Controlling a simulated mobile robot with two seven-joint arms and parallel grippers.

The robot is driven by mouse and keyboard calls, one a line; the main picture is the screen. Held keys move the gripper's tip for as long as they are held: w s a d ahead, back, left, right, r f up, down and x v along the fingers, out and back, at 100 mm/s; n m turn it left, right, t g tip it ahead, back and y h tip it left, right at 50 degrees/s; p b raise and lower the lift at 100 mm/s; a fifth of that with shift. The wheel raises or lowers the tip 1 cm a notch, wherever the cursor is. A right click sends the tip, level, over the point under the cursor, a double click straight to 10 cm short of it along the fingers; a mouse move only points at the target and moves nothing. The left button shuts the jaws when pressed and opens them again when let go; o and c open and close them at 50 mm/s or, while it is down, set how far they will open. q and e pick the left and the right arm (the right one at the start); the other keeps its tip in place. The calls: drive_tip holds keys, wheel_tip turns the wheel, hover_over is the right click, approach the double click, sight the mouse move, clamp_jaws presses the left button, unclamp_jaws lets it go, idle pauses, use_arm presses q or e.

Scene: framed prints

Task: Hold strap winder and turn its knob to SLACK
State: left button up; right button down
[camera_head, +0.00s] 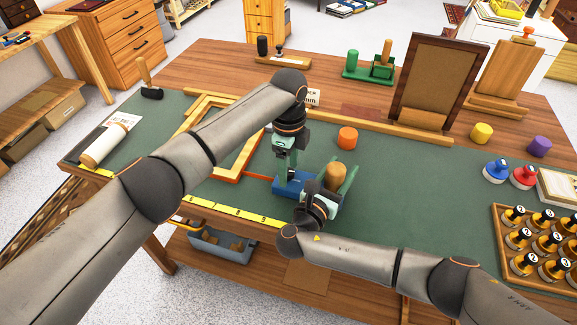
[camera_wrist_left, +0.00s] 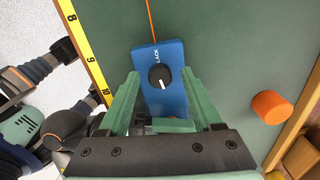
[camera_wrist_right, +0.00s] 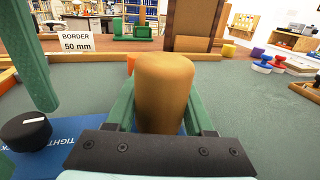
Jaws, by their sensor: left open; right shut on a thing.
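The strap winder is a blue block (camera_head: 289,186) near the mat's front edge, with an orange strap (camera_wrist_left: 152,22) leaving one end. In the left wrist view its black knob (camera_wrist_left: 161,77) carries a white pointer line directed away from the SLACK lettering (camera_wrist_left: 157,56). The right wrist view shows the knob (camera_wrist_right: 27,132) beside the TIGHT lettering (camera_wrist_right: 64,139). My left gripper (camera_head: 289,167) is open, pointing down over the knob, its fingers on either side in its own view. My right gripper (camera_head: 338,187) is shut on the winder's tan wooden handle (camera_wrist_right: 164,88).
An orange cylinder (camera_head: 347,137) stands just behind the winder. A wooden frame (camera_head: 238,172) lies to the left. A yellow ruler strip (camera_head: 230,211) runs along the front edge. Green mat is clear between.

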use_arm(q)
drive_tip(key=shift+f, duration=0.1)
drive_tip(key=shift+c, duration=0.3)
clamp_jaws()
